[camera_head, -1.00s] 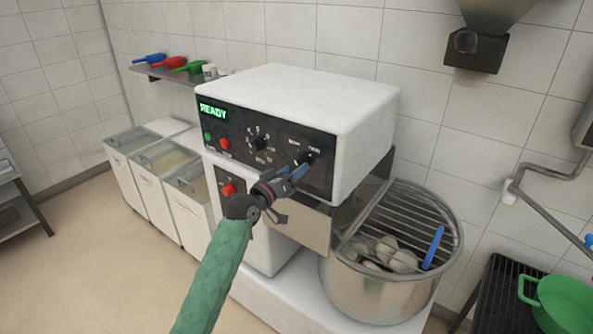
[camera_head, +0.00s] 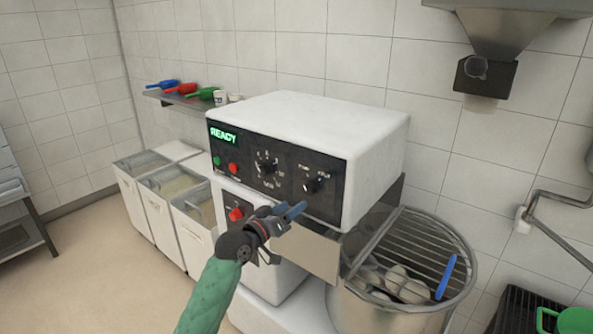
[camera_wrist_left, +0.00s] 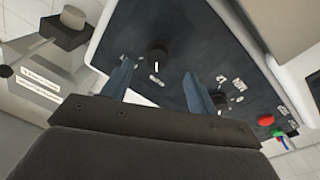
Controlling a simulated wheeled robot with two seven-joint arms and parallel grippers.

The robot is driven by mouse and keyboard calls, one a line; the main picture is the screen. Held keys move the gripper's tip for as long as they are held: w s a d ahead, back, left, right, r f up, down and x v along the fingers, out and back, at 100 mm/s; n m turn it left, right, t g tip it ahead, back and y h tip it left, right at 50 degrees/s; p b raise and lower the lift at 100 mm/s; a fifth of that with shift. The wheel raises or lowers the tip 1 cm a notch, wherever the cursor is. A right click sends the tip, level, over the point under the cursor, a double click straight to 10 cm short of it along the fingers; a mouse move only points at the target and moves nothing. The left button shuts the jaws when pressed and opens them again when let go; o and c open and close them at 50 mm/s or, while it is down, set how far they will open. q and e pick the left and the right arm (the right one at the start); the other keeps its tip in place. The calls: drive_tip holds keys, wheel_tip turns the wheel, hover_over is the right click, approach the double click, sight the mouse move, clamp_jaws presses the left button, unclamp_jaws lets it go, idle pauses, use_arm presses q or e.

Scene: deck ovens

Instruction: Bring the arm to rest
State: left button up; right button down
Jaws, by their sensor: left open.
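My left arm, in a green sleeve, comes up from the bottom of the head view. My left gripper (camera_head: 290,212) is in front of the mixer (camera_head: 300,112), below its control panel's right knob (camera_head: 316,184). Its blue fingers are apart with nothing between them. In the left wrist view the two fingers (camera_wrist_left: 158,88) point at the dark panel, and a black knob (camera_wrist_left: 157,54) shows beyond and between them, apart from the tips. My right gripper is not in view.
The panel display (camera_head: 223,135) reads READY. White bins (camera_head: 140,205) stand at the left. A shelf (camera_head: 185,100) carries coloured scoops. A hopper (camera_head: 485,75) hangs at upper right.

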use_arm(q)
drive_tip(key=w+a+f+g+y, duration=0.1)
drive_tip(key=w+a+f+y, duration=0.15)
drive_tip(key=f, duration=0.65)
drive_tip(key=w+a+f+g+y, duration=0.2)
drive_tip(key=a+f+y, duration=0.2)
drive_tip(key=f, duration=0.4)
drive_tip(key=s+a+f+g+y, duration=0.1)
drive_tip(key=s+a+f+g, duration=0.1)
drive_tip(key=s+f, duration=0.65)
drive_tip(key=s+a+f+g+y, duration=0.1)
drive_tip(key=s+a+f+y, duration=0.15)
drive_tip(key=f, duration=1.05)
drive_tip(key=s+a+f+g, duration=0.2)
drive_tip(key=s+f, duration=0.4)
drive_tip(key=f, duration=0.4)
drive_tip(key=s+f+g, duration=0.1)
drive_tip(key=s+f, duration=0.6)
drive_tip(key=s, duration=0.5)
drive_tip(key=s+f+g, duration=0.2)
drive_tip(key=s+f, duration=0.4)
drive_tip(key=s, duration=0.6)
drive_tip(key=s+f+g, duration=0.2)
drive_tip(key=s+f, duration=0.5)
drive_tip(key=s, duration=0.5)
drive_tip(key=shift+s+f+n+y, duration=0.3)
drive_tip(key=shift+s+f+y, duration=0.05)
drive_tip(key=shift+y, duration=0.05)
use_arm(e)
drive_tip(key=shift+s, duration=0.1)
